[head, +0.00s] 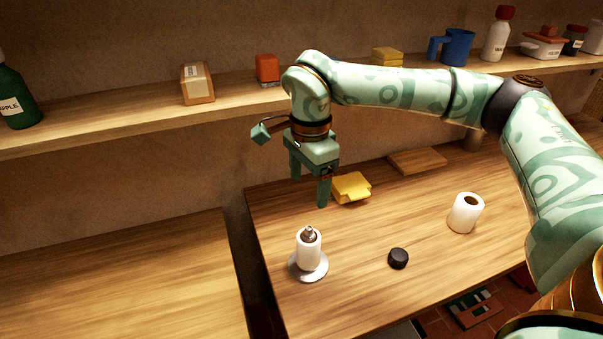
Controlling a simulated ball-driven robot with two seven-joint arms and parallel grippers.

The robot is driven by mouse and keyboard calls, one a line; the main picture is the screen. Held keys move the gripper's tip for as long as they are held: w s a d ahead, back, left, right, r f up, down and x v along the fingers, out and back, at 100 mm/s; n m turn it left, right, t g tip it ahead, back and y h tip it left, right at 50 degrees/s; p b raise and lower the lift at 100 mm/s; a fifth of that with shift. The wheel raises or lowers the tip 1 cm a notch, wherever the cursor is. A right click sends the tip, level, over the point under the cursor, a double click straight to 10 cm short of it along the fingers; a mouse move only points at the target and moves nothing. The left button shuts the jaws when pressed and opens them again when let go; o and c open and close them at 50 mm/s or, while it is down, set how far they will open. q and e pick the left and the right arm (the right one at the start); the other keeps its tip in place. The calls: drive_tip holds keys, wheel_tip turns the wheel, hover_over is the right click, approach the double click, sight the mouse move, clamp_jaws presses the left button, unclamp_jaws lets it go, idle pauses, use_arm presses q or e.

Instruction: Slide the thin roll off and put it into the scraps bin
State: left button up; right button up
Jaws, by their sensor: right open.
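A thin white roll (309,251) stands upright around a holder post, whose grey tip (309,234) shows above it. The holder's round pale base (293,266) rests on the counter near its left edge. My right gripper (309,190) is open and empty, pointing down above and behind the roll, apart from it. A thicker white roll (465,214) stands alone on the counter to the right. I cannot make out a scraps bin for certain. My left gripper is not in view.
A black round cap (398,258) lies between the rolls. A yellow block (351,188) and a wooden board (417,162) lie behind. A gap separates this counter from the left counter (120,285). A shelf (130,119) with bottles and boxes runs behind.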

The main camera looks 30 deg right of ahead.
sight(309, 228)
wheel_tip(309, 228, down, 16)
drive_tip(key=b, duration=0.5)
drive_tip(key=shift+d, duration=0.15)
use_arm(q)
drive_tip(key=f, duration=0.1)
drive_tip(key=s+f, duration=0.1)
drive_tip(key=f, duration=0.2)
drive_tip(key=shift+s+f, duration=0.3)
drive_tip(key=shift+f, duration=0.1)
use_arm(e)
drive_tip(key=c, duration=1.2)
drive_tip(key=shift+r+p, duration=4.55)
drive_tip(key=shift+r, duration=0.55)
use_arm(q)
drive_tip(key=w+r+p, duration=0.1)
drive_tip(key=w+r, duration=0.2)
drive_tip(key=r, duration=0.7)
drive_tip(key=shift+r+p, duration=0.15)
drive_tip(key=shift+p, duration=0.15)
use_arm(e)
drive_tip(key=shift+r, duration=0.85)
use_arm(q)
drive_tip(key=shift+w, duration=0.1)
